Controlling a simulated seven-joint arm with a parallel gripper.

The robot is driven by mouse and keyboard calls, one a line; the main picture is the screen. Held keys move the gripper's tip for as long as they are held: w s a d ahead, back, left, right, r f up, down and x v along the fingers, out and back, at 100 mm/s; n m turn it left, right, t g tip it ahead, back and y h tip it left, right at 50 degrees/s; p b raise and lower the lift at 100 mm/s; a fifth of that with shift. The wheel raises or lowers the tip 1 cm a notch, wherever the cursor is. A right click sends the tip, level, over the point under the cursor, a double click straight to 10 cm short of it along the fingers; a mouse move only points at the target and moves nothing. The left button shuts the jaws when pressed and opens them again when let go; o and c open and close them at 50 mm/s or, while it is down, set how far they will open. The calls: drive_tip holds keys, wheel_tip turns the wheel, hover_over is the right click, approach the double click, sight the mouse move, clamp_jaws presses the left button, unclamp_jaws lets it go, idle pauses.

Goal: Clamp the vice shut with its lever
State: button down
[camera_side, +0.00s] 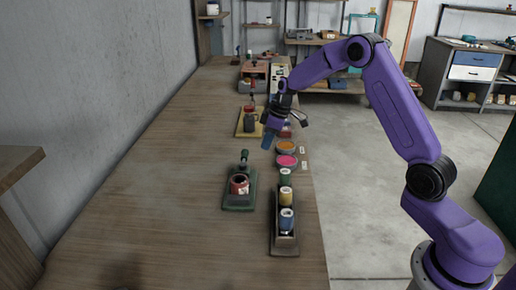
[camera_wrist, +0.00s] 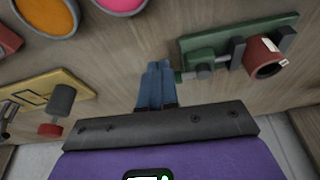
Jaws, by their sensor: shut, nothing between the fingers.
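A green vice (camera_side: 240,201) stands on the bench with a red can (camera_side: 239,184) at its jaws. Its green lever (camera_side: 244,156) sticks up at the far end. In the wrist view the green vice (camera_wrist: 220,38) is at upper right, with the red can (camera_wrist: 262,58) beside dark jaws; I cannot tell how tightly they hold it. A second vice, with a yellow base (camera_side: 240,130), stands farther back; the wrist view shows its base (camera_wrist: 52,84) at left. My gripper (camera_side: 266,143), with blue fingers, is shut and empty above the bench between the two vices, touching neither.
A dark rack (camera_side: 285,249) with several small cans runs along the bench's right edge. Orange (camera_side: 286,146) and pink (camera_side: 286,161) paint pots stand behind it. The bench left of the green vice is clear, up to the wall.

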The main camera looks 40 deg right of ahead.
drive_tip(key=v, duration=0.7)
drive_tip(key=shift+d+r, duration=0.2)
drive_tip(key=shift+r, duration=0.15)
